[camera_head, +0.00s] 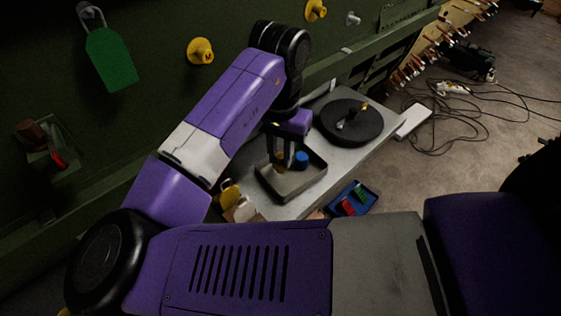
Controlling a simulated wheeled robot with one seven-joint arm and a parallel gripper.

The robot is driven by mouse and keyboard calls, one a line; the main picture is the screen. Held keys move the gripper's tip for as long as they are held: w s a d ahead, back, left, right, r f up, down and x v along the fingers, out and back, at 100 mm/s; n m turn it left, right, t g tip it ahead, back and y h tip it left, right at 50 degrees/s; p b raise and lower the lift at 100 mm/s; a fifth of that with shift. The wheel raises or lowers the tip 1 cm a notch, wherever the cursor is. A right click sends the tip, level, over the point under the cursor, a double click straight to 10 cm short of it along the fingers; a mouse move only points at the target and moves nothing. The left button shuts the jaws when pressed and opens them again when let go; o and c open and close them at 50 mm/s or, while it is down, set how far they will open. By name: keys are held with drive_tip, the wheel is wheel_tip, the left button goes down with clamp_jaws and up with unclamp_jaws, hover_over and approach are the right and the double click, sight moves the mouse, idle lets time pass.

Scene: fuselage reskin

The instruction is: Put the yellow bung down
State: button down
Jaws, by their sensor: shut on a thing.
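My gripper (287,164) points down over the grey tray (292,186) on the workbench. It is shut on a small yellow bung (280,157), which shows only in part, low between the dark fingers. The bung is at the tray's left inner side; I cannot tell whether it touches the tray floor. A blue bung (302,158) is in the tray just right of the fingers. Other yellow bungs sit on the green fuselage wall, one at upper left (200,51) and one at top (315,10).
A black round turntable (350,122) with small parts stands right of the tray. A blue bin (351,198) with red and green pieces lies in front. Yellow and white items (238,205) sit left of the tray. A green tag (111,59) hangs on the wall. Cables (465,120) cross the floor.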

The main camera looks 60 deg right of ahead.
sight(280, 156)
drive_tip(key=shift+f, duration=1.5)
drive_tip(key=c, duration=1.3)
unclamp_jaws()
drive_tip(key=shift+f, duration=0.1)
wheel_tip(280, 156, up, 12)
drive_tip(key=shift+r, duration=0.15)
